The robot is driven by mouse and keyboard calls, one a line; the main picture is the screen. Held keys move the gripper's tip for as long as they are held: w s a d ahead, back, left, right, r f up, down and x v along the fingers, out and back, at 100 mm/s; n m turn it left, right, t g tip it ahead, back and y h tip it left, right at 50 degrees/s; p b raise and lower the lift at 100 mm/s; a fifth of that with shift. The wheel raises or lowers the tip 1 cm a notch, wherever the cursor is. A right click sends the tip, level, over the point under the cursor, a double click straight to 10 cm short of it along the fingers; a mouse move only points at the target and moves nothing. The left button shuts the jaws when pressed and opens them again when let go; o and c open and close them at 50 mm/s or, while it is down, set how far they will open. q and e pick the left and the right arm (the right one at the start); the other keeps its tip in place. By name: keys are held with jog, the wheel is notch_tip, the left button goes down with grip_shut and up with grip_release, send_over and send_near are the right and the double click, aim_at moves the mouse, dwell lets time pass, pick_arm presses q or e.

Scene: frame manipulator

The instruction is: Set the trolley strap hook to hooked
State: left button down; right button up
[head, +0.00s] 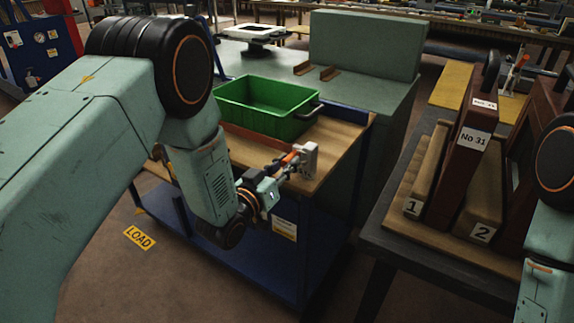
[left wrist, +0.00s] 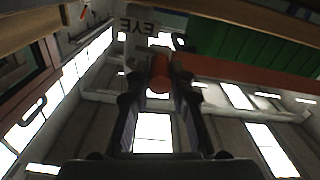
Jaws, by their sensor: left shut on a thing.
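The trolley (head: 345,140) has a wooden top and blue frame and carries a green crate (head: 270,92). The orange-red strap (head: 252,138) runs along the crate's near side; it also shows in the left wrist view (left wrist: 240,73). My left gripper (head: 289,162) is at the trolley's near right part, shut on the red hook grip (left wrist: 159,76), which lies between its two fingers. A pale grey block (head: 308,158) stands just beyond the fingertips. A light plate marked EYE (left wrist: 137,27) shows behind the grip. I cannot tell whether the hook touches the eye. My right gripper is out of view.
On the right, a dark table (head: 395,246) holds numbered wooden stands and a dark red panel marked No 31 (head: 468,140). Behind the trolley is a green bench (head: 388,92) with a large block (head: 365,43). The floor by the LOAD sign (head: 139,238) is clear.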

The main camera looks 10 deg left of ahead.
pick_arm(q)
jog(key=shift+s+d+f, duration=0.1)
jog(key=shift+d, duration=0.15)
jog(key=c, duration=1.2)
grip_release()
jog(key=shift+o, duration=0.2)
jog(key=shift+a, duration=0.1)
jog(key=v, duration=1.2)
